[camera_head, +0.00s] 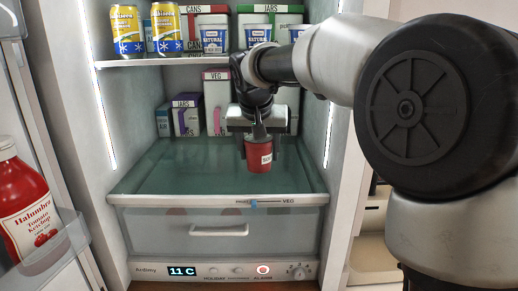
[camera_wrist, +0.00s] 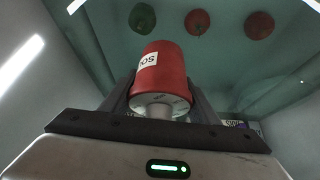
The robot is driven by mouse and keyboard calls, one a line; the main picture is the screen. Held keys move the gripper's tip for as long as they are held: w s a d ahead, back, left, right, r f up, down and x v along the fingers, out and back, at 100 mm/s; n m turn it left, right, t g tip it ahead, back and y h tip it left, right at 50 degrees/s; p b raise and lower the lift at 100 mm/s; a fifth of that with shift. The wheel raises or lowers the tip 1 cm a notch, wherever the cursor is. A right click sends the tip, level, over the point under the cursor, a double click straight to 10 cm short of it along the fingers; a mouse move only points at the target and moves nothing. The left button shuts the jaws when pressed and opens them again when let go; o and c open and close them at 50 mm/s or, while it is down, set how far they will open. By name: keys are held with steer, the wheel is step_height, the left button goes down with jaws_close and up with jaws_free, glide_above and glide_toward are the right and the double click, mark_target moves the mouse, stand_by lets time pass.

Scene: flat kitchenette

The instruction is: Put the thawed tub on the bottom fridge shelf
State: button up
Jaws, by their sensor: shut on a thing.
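The tub (camera_head: 259,155) is a small red cylinder with a white label reading "SO…".
Boxes labelled JARS (camera_head: 186,115) and VEG (camera_head: 217,100) stand at the back of the bottom shelf. The upper shelf (camera_head: 150,61) holds yellow cans (camera_head: 167,28) and tubs. The drawer (camera_head: 220,225) is shut. Ketchup (camera_head: 22,200) stands in the left door. The front left glass is clear.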

steer(key=w, duration=0.2)
steer(key=w+f, duration=0.1)
steer(key=shift+w+d, duration=0.2)
steer(key=shift+w, duration=0.15)
steer(key=shift+s+f, duration=0.1)
steer(key=shift+f, duration=0.25)
steer(key=o, duration=1.6)
steer(key=shift+c, duration=0.2)
steer(key=shift+r+p, duration=0.2)
steer(key=shift+p, duration=0.15)
steer(key=v, duration=0.7)
steer(key=shift+s+r, duration=0.1)
steer(key=shift+s, duration=0.05)
